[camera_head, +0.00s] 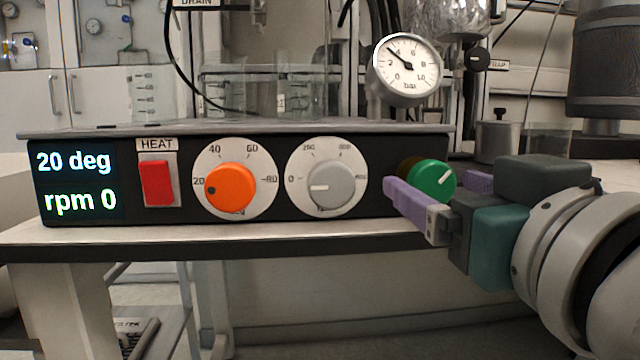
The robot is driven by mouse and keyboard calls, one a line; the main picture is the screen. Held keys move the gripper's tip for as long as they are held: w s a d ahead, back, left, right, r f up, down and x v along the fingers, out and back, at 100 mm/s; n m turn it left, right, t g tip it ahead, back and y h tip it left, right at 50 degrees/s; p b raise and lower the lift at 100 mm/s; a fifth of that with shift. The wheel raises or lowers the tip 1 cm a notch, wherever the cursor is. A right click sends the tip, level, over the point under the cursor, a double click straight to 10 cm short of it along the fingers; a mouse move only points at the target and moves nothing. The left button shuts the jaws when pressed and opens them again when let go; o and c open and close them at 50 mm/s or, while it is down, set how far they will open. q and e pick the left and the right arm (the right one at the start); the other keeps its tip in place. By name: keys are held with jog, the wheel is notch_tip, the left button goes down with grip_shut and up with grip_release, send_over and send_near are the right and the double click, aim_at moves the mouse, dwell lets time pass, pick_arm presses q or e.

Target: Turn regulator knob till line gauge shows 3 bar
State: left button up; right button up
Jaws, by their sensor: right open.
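A round line gauge (407,69) marked "bar" stands above the right end of the black control box. My right gripper (430,184) is open, with purple fingers. One finger is in front of the knob's lower left and hides part of it; the other shows to its right. I cannot tell whether they touch it. My left gripper is out of view.
The control box (270,212) also carries an orange knob (229,186), a grey knob (332,186) and a red HEAT switch (157,183). Its display (78,182) reads 20 deg and rpm 0. A metal canister (498,141) stands behind my right gripper.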

jog(key=shift+w, duration=0.4)
jog(key=shift+c, duration=0.2)
grip_shut()
jog(key=shift+r+n+p, duration=0.2)
jog(key=shift+n+p, duration=0.4)
jog(key=shift+p, duration=0.3)
jog(key=shift+n, duration=0.4)
jog(key=shift+f+p, duration=0.2)
jog(key=shift+p, duration=0.1)
jog(key=shift+o, duration=0.2)
grip_release()
